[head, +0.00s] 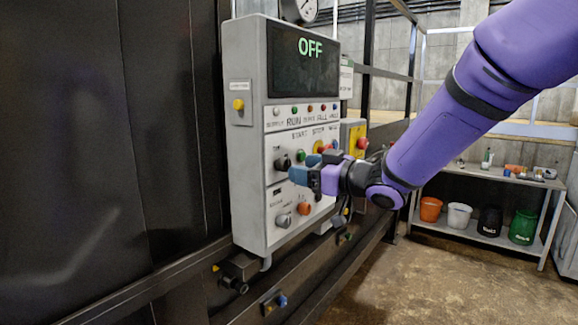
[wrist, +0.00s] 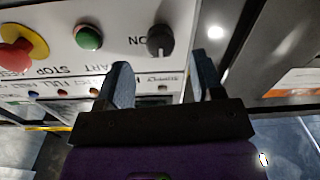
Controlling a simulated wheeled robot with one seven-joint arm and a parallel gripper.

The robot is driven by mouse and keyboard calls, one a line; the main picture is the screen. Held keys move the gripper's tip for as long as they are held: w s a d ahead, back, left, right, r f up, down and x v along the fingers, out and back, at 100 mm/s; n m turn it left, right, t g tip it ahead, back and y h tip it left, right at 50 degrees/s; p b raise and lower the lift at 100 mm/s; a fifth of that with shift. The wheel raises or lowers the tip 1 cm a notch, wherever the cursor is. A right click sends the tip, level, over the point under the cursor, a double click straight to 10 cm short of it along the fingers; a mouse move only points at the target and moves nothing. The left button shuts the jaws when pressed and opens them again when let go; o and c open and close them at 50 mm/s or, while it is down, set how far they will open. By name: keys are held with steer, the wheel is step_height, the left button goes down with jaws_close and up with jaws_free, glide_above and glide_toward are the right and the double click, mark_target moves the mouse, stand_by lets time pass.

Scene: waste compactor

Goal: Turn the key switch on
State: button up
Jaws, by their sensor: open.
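The key switch (head: 282,163) is a round black knob on the left of the grey control panel (head: 246,200). In the wrist view the black knob (wrist: 160,40) sits beside upside-down "ON" lettering. My gripper (head: 299,175) is just in front of the panel, slightly right of and below the knob in the head view. In the wrist view my gripper (wrist: 161,62) is open, its blue fingers apart and empty, with the knob beyond and between the fingertips. I see no contact. The display (head: 311,48) reads OFF in green.
A green button (wrist: 88,37) and a red mushroom stop button with a yellow collar (wrist: 18,48) sit beside the knob. A grey knob (head: 283,220) and an orange knob (head: 304,208) are lower on the panel. A shelf (head: 480,236) with buckets stands at the right.

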mark_target(282, 164)
steer(key=shift+x, duration=2.45)
steer(key=c, duration=0.9)
steer(key=shift+m, duration=0.4)
steer(key=m, duration=1.1)
steer(key=shift+m, duration=0.3)
